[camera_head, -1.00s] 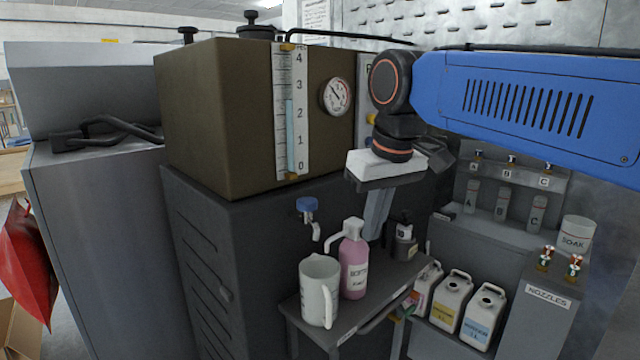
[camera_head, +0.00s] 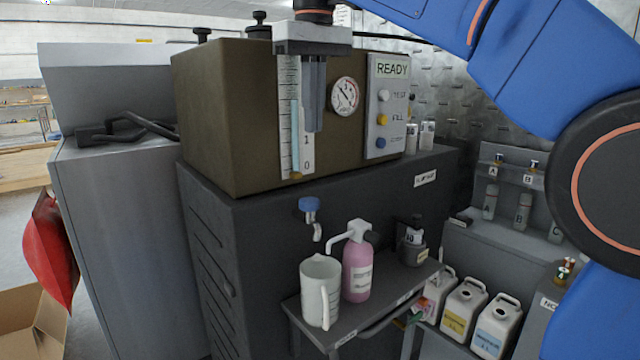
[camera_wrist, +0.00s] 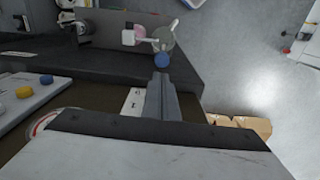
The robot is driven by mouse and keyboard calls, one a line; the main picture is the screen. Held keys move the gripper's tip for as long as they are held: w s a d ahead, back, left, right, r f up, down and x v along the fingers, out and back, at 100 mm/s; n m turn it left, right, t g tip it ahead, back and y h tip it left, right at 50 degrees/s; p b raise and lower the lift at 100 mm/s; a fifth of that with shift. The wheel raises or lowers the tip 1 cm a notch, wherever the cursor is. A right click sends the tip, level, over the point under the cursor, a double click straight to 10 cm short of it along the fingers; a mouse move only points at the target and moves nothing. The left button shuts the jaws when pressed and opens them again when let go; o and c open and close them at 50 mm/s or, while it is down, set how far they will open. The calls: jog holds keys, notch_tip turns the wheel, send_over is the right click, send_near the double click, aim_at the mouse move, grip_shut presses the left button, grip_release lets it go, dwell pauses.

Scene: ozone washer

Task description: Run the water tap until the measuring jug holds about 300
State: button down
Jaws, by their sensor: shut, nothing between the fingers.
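The water tap with a blue knob (camera_head: 309,204) sticks out of the front of the dark cabinet, its spout pointing down. It also shows in the wrist view (camera_wrist: 162,61). The white measuring jug (camera_head: 320,290) stands upright on the small side shelf below the spout, its handle to the right; its water level cannot be seen. In the wrist view the jug (camera_wrist: 165,40) lies just beyond the tap. My gripper (camera_head: 313,128) is shut and empty, pointing down in front of the brown tank and its level scale (camera_head: 290,110), above the tap and apart from it.
A pink pump bottle (camera_head: 357,272) stands right beside the jug, its nozzle reaching toward it. A dark bottle (camera_head: 412,245) stands farther right on the shelf (camera_head: 375,318). A READY panel (camera_head: 388,108) with buttons and a round gauge (camera_head: 345,96) are on the tank's right side.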

aim_at(310, 200)
jog(key=shift+a+r, duration=0.4)
jog(key=f, duration=1.4)
jog(key=shift+w, duration=0.25)
